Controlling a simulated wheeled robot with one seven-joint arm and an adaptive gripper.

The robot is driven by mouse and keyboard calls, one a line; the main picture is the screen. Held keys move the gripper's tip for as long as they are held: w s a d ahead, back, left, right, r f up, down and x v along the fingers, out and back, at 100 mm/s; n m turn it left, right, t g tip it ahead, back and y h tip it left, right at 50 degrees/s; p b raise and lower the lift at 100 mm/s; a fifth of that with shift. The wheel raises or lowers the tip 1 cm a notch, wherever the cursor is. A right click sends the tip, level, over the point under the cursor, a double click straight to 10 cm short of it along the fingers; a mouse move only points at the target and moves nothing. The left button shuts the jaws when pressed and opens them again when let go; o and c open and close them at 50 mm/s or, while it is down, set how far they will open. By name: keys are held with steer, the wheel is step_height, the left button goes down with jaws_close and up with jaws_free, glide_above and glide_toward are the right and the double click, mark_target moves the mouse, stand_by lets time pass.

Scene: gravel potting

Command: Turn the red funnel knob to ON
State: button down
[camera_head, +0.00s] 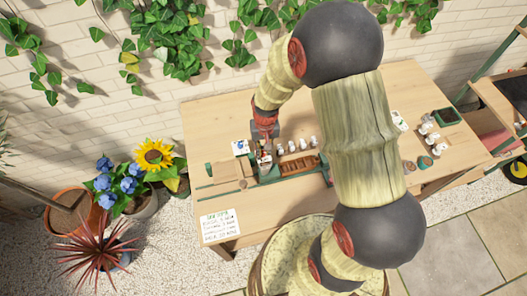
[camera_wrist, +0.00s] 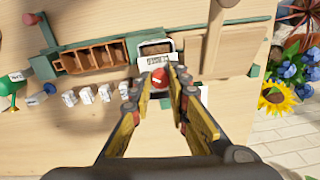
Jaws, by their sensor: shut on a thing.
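The red knob (camera_wrist: 159,78) shows in the wrist view, round and red, just below a small white label plate on the funnel unit. My gripper (camera_wrist: 167,76) is shut on the knob, one finger on each side of it. In the head view my gripper (camera_head: 265,128) points down at the unit on the wooden table, and the knob is hidden there. The words on the label plate (camera_wrist: 155,60) are too small to read, so I cannot tell the knob's setting.
A wooden compartment tray (camera_wrist: 92,57) lies beside the unit. Several small white pots (camera_wrist: 88,95) stand in a row near it. A written sheet (camera_head: 219,226) lies at the table's front left. The table (camera_head: 222,112) is clear at the back left.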

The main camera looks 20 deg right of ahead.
steer(key=n+b, duration=0.1)
steer(key=n, duration=0.5)
steer(key=shift+w, duration=0.1)
steer(key=shift+n, duration=0.4)
steer(key=c, duration=1.8)
jaws_free()
steer(key=shift+o, duration=0.6)
step_height(320, 180, up, 12)
steer(key=shift+d, duration=0.1)
